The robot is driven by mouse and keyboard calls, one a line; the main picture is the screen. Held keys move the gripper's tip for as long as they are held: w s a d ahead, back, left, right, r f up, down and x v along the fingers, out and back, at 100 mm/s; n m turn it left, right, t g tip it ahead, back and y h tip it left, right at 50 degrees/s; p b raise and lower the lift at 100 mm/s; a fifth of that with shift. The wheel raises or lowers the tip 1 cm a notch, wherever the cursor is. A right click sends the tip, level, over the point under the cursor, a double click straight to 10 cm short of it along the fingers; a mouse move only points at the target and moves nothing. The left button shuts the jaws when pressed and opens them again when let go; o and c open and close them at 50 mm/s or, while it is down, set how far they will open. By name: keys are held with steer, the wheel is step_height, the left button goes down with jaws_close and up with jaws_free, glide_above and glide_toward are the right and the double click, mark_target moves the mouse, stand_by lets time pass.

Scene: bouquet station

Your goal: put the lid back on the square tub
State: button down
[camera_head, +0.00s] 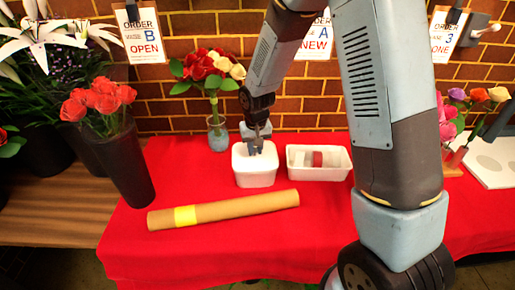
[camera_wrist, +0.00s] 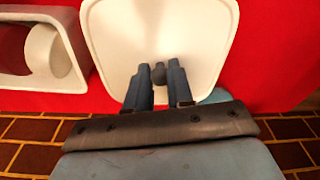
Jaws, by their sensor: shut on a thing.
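The white square tub (camera_head: 255,178) stands on the red table in the head view, left of a white tray. My gripper (camera_head: 254,148) reaches down over its top from behind. In the wrist view, a white square lid (camera_wrist: 190,30) with rounded corners lies below my gripper (camera_wrist: 158,76). The fingers are shut on the lid's small dark knob (camera_wrist: 158,70). The lid looks level and lined up with the tub's top. I cannot tell whether it rests on the rim or hangs just above it. The lid hides the tub's inside.
A white tray (camera_head: 338,176) with ribbon rolls stands close right of the tub. A brown paper roll (camera_head: 250,204) with a yellow band lies in front. A glass vase (camera_head: 217,140) of flowers stands behind left. The brick wall (camera_head: 190,105) is close behind.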

stand_by(0.3)
steer(key=shift+c, duration=2.2)
jaws_free()
steer(key=shift+r, duration=3.5)
jaws_close()
steer(key=shift+f, duration=2.9)
